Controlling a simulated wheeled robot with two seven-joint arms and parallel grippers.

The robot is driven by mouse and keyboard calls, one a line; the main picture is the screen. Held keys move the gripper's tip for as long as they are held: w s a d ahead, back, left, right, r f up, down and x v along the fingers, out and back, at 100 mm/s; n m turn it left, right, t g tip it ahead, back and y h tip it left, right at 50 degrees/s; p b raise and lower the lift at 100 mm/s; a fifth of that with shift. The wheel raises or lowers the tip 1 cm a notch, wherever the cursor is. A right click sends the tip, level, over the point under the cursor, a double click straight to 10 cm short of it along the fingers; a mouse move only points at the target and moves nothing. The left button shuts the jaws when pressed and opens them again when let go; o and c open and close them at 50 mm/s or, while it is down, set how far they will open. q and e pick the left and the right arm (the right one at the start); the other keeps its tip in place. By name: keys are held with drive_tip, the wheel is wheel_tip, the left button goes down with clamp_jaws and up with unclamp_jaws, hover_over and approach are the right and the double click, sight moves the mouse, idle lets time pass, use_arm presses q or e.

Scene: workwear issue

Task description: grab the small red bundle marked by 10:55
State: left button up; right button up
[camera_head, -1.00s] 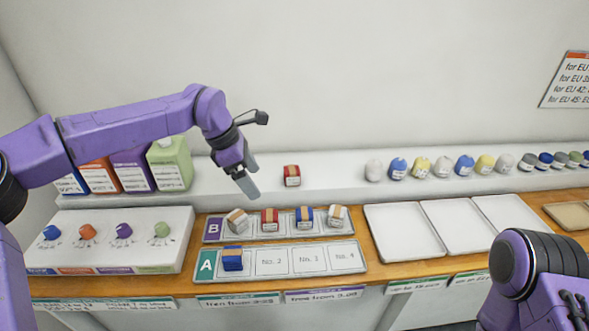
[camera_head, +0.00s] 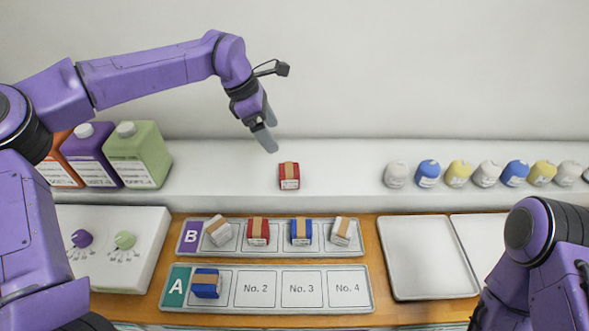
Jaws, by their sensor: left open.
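A small red bundle (camera_head: 289,176) with a tan band and a white label stands alone on the white shelf; its label is too small to read. A second red bundle (camera_head: 258,232) sits in tray B (camera_head: 190,238), between a white bundle (camera_head: 218,231) and a blue one (camera_head: 301,232). My left gripper (camera_head: 268,137) is open and empty, pointing down, above and slightly left of the shelf's red bundle, apart from it. My right arm shows at the lower right; its gripper is out of view.
Tray A (camera_head: 176,292) holds a blue bundle (camera_head: 207,283) at its left end; its other slots are empty. Another white bundle (camera_head: 343,231) ends tray B's row. Jugs (camera_head: 140,155) stand left; several small rounded items (camera_head: 458,173) line the shelf right. Empty white tray (camera_head: 430,255).

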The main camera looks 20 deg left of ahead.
use_arm(q)
drive_tip(key=b, duration=0.6)
approach(288, 169)
drive_tip(key=f, duration=0.2)
use_arm(e)
wheel_tip(288, 169, down, 7)
use_arm(q)
drive_tip(key=p+x, duration=0.1)
drive_tip(key=x, duration=0.3)
drive_tip(key=shift+s+f+p, duration=0.1)
drive_tip(key=shift+s+p, duration=0.05)
drive_tip(key=shift+p, duration=0.2)
drive_tip(key=p+x, duration=0.1)
drive_tip(key=x, duration=0.2)
drive_tip(key=p+x, duration=0.1)
drive_tip(key=x, duration=0.1)
drive_tip(key=shift+w+d+p, duration=0.25)
drive_tip(key=shift+d+p, duration=0.1)
drive_tip(key=shift+w+d+f, duration=0.1)
drive_tip(key=shift+f, duration=0.2)
drive_tip(key=c, duration=1.1)
use_arm(e)
drive_tip(key=r, duration=0.4)
drive_tip(key=shift+w+r, duration=0.15)
drive_tip(key=shift+w, duration=0.1)
